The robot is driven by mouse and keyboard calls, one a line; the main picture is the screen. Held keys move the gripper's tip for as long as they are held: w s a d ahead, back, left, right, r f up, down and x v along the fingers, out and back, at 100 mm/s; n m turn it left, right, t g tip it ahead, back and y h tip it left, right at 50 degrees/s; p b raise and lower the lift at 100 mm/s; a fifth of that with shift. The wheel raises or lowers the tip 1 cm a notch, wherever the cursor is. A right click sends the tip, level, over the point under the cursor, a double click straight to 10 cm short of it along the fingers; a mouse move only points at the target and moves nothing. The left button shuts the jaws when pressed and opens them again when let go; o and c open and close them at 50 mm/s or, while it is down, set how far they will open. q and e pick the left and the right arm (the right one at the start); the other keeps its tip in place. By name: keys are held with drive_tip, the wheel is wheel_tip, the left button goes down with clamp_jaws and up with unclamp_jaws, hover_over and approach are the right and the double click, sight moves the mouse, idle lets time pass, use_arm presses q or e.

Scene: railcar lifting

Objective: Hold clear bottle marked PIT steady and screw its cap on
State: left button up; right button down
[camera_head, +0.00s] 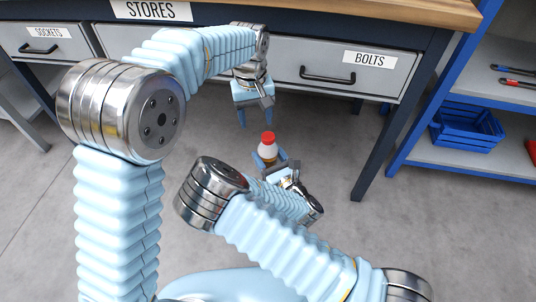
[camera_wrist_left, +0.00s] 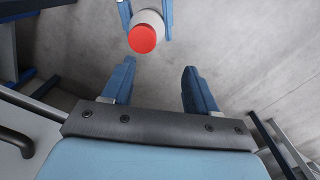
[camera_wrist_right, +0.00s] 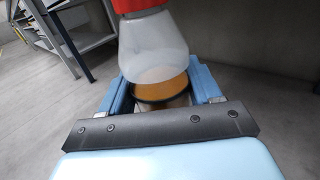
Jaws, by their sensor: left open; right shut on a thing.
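A clear bottle (camera_head: 267,148) with a red cap (camera_head: 268,137) on its top and brown contents stands upright, off the floor, in my right gripper (camera_head: 270,161). The right wrist view shows the bottle's clear shoulder (camera_wrist_right: 153,45) between my right fingers, with the red cap (camera_wrist_right: 140,4) cut off at the top edge. No PIT marking is readable. My left gripper (camera_head: 255,119) is open and empty, above the bottle and slightly left of it. In the left wrist view the cap (camera_wrist_left: 142,39) lies beyond the open left fingers (camera_wrist_left: 158,76). How tightly the cap sits cannot be told.
A workbench (camera_head: 390,15) with grey drawers labelled SOCKETS, STORES and BOLTS runs behind my left gripper. A blue shelf unit at the right holds a blue crate (camera_head: 466,128) and tools. The floor (camera_head: 335,215) around the bottle is clear.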

sight(268, 136)
use_arm(q)
drive_tip(key=d+r, duration=0.1)
drive_tip(key=s+d+r, duration=0.1)
drive_tip(key=d+r, duration=0.1)
drive_tip(key=shift+s, duration=0.15)
drive_tip(key=shift+f, duration=0.1)
drive_tip(key=shift+f, duration=4)
clamp_jaws()
drive_tip(key=m, duration=0.5)
drive_tip(key=shift+o, duration=0.2)
unclamp_jaws()
